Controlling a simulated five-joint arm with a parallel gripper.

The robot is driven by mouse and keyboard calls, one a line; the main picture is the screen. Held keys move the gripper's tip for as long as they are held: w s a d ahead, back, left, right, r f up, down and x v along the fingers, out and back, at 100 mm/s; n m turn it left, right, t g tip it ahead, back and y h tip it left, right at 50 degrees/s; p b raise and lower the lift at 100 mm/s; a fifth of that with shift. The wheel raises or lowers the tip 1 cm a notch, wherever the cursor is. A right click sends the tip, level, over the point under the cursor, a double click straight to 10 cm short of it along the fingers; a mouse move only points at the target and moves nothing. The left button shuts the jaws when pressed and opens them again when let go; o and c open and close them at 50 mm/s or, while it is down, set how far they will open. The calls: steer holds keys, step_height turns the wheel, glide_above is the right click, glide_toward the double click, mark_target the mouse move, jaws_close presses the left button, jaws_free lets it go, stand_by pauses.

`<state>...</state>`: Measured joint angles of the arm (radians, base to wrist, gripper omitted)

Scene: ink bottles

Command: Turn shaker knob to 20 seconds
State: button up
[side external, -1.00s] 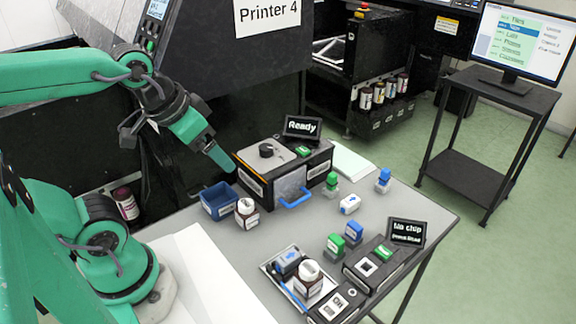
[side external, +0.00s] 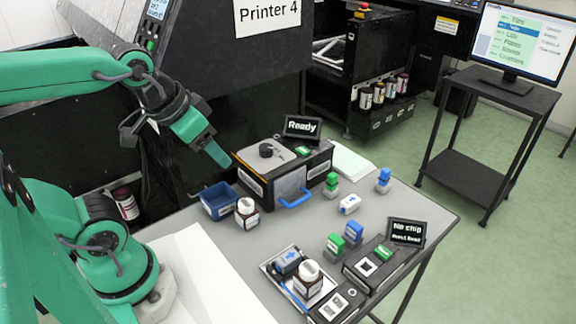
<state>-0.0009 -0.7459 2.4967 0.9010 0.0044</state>
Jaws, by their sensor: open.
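The shaker (side external: 256,181) is a black box with a pale top, a blue handle at its front and a small screen reading "Ready" (side external: 303,127) behind it. Its round dark knob (side external: 266,150) stands on the top, to the left of a green button (side external: 303,151). The dial marks around the knob are too small to read. My gripper (side external: 219,156) is open and empty, in the air to the left of the knob and apart from it. Its fingers overlap in this view.
A blue bin (side external: 218,201) and a bottle with a white cap (side external: 246,213) stand left of the shaker. A tray (side external: 272,266) with a bottle, several coloured chip blocks and a reader with a "No chip" screen (side external: 406,231) are at the front.

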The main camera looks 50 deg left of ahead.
steer(key=m+g, duration=0.5)
steer(key=m, duration=0.3)
glide_toward(266, 147)
steer(key=shift+d+f, duration=0.15)
steer(key=shift+f, duration=0.05)
steer(key=shift+w+a+f+g, duration=0.2)
steer(key=shift+w+f+g, duration=0.05)
steer(key=shift+w+g, duration=0.05)
steer(key=shift+f, duration=0.1)
steer(key=shift+f, duration=3.8)
steer(key=shift+c, duration=0.5)
